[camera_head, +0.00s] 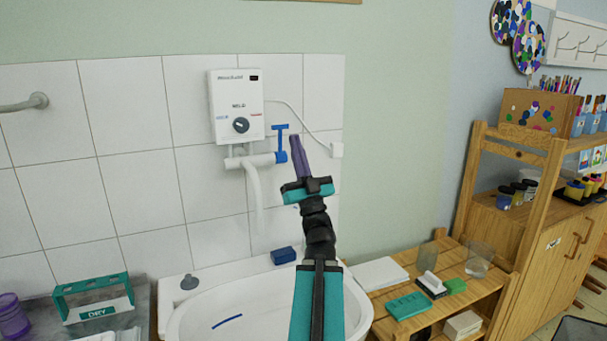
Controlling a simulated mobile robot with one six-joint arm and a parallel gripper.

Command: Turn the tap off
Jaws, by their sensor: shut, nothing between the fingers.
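The tap (259,160) is a white fitting under a white wall water heater (237,108), on the tiled wall above the basin. Its blue handle (280,142) stands upright at the right end, with a short crossbar on top. A white spout (254,195) hangs down from it; I cannot tell whether water runs. My gripper (297,142) is shut and empty, its purple fingers pointing up just right of the blue handle. I cannot tell whether they touch it. My teal and black arm rises from the bottom over the basin.
The white basin (190,318) lies below, with a blue block (283,255) on its back rim. A wooden shelf (390,291) with glasses and a teal box stands right. A teal rack (95,297) stands left.

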